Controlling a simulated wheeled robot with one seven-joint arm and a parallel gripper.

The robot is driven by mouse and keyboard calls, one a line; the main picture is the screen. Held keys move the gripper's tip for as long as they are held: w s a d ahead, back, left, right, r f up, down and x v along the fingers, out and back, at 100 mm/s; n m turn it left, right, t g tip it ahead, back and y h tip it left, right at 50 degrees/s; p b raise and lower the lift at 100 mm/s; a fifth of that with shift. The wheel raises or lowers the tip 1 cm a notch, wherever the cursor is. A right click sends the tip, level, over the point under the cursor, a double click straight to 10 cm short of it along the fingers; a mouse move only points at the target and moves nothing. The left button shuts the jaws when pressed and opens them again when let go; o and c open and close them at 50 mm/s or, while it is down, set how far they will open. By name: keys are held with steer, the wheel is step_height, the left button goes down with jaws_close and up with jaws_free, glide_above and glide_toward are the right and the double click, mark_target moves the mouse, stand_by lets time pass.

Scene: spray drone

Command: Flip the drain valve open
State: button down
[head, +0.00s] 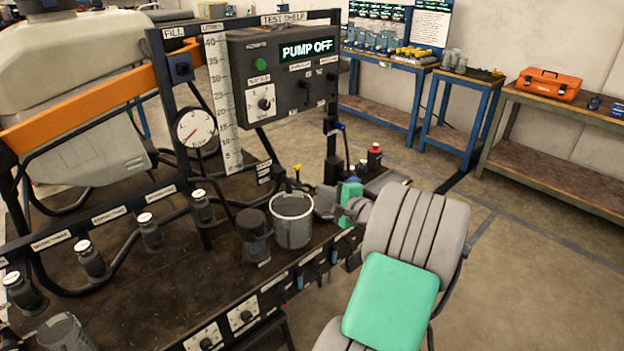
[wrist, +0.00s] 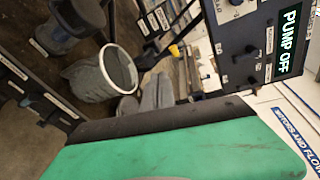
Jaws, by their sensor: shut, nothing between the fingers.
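A small yellow handle (head: 297,168) stands behind the grey bucket (head: 292,222) on the dark bench. It also shows in the wrist view (wrist: 174,50), just beyond the bucket (wrist: 104,73). A blue handle (head: 340,127) sits on an upright pipe farther back. The small labels are too blurred to tell which one is the drain valve. My gripper (head: 324,201) is shut and empty, just right of the bucket and in front of the yellow handle, apart from it. Its grey fingers (wrist: 150,95) partly show past the green housing in the wrist view.
The control box (head: 288,75) reads PUMP OFF. A gauge (head: 197,128) and a level scale (head: 222,105) stand left of it. A dark container (head: 254,235) stands beside the bucket. A red-capped bottle (head: 375,156) stands behind my arm. The floor at right is clear.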

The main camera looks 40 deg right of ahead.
steer(key=s+d+m, duration=0.1)
steer(key=s+d+h, duration=0.1)
steer(key=d, duration=0.1)
steer(key=s+d+m, duration=0.1)
steer(key=shift+d+r+m+t+h, duration=0.15)
steer(key=shift+r+m+t+h, duration=0.15)
steer(key=shift+t, duration=0.1)
steer(key=w+a+p, duration=0.1)
steer(key=w, duration=1)
steer(key=shift+w+a+r+p, duration=0.2)
steer(key=shift+w+a+p, duration=0.1)
steer(key=shift+p, duration=0.05)
steer(key=shift+f+b, duration=0.1)
steer(key=shift+b, duration=0.35)
